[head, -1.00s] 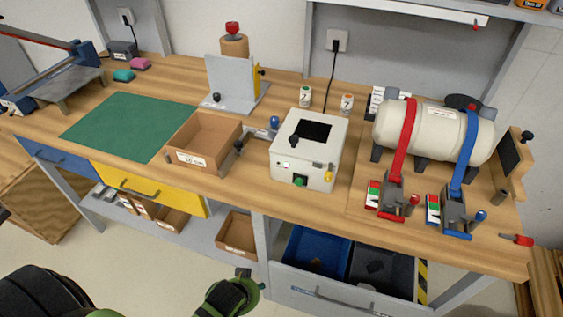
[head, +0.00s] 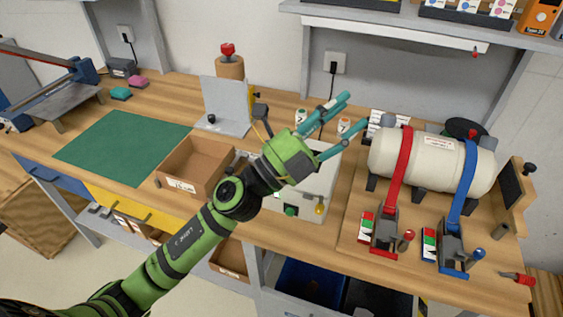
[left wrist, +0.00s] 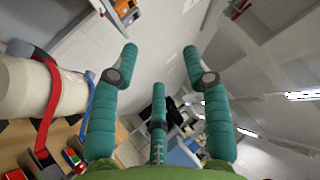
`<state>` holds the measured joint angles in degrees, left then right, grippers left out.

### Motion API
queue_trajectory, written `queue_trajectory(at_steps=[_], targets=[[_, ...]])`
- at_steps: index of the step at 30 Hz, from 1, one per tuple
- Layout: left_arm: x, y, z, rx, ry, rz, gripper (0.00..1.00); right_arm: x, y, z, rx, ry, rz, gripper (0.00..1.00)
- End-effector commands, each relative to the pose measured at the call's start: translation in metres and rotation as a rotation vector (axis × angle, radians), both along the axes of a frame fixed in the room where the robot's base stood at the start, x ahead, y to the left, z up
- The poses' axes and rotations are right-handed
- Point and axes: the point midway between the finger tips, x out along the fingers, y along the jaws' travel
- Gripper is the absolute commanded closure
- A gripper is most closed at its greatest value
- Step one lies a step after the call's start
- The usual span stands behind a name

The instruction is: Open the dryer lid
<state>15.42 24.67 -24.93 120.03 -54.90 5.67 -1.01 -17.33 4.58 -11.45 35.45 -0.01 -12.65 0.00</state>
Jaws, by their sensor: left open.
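The dryer appears to be the white box (head: 323,181) on the bench, with a green button and a yellow knob on its front. My left gripper and forearm hide most of it, including its top. My left gripper (head: 352,110) is over the box, with its teal fingers spread and pointing to the upper right. In the left wrist view the gripper (left wrist: 160,48) is also open, with nothing between its fingers. My right gripper is not in view.
An open cardboard tray (head: 185,183) stands just left of the white box. A cream tank (head: 430,155) with red and blue straps stands to the right. A grey stand (head: 222,110) and small bottles are behind. The green mat (head: 120,148) is bare.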

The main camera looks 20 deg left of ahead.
Motion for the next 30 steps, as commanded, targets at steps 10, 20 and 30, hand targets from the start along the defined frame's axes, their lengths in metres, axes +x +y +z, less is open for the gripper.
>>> queue_trajectory(at_steps=[10,20,30], targets=[[-0.018,-0.045,-0.079,1.123,-0.497,-0.412,0.52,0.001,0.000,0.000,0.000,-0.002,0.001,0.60],[0.030,0.107,-0.126,1.968,-0.301,-0.549,0.52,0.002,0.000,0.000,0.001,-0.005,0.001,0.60],[0.038,0.128,-0.146,2.070,-0.223,-0.570,0.52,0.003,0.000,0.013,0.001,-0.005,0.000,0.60]])
